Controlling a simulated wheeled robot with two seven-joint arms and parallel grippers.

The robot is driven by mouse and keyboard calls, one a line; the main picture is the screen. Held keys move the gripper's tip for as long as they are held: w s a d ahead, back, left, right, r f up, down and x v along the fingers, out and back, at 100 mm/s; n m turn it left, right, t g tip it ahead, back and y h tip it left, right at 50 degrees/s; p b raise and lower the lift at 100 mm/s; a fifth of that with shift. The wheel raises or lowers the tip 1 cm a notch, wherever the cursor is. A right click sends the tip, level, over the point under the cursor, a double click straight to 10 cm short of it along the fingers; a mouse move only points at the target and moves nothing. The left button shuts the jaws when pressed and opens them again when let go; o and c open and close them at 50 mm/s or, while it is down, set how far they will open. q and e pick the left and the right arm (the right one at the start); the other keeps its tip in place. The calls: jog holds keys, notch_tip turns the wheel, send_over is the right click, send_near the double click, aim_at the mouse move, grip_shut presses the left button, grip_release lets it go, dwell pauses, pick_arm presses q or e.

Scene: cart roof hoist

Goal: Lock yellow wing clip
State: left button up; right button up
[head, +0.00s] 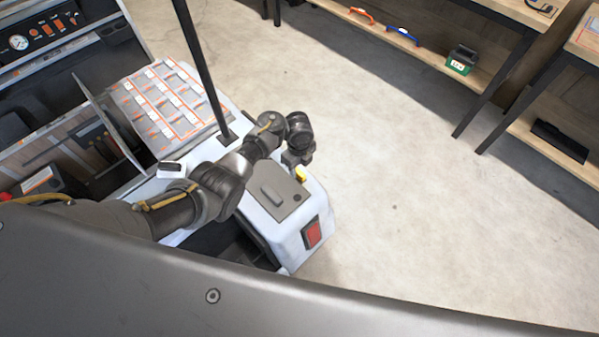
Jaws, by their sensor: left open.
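The yellow wing clip (301,174) is a small yellow piece at the far edge of the white cart's rear corner, beside a grey plate (275,192) on its top. My left arm comes in from the left and reaches over the cart (318,207). My left gripper (296,162) points down just above and beside the yellow clip. It is open, and part of the clip may be hidden behind it. I cannot tell whether the fingers touch the clip. My right gripper is not in view.
A dark upright post (203,70) stands on the cart, close to my left arm. Workbenches with a shelf (400,40) stand at the back right. The concrete floor (430,210) between is clear.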

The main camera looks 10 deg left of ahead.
aim_at(298, 173)
pick_arm(q)
jog(key=shift+f, duration=1.1)
jog(key=shift+f+b, duration=0.3)
jog(key=shift+b, duration=0.05)
grip_shut()
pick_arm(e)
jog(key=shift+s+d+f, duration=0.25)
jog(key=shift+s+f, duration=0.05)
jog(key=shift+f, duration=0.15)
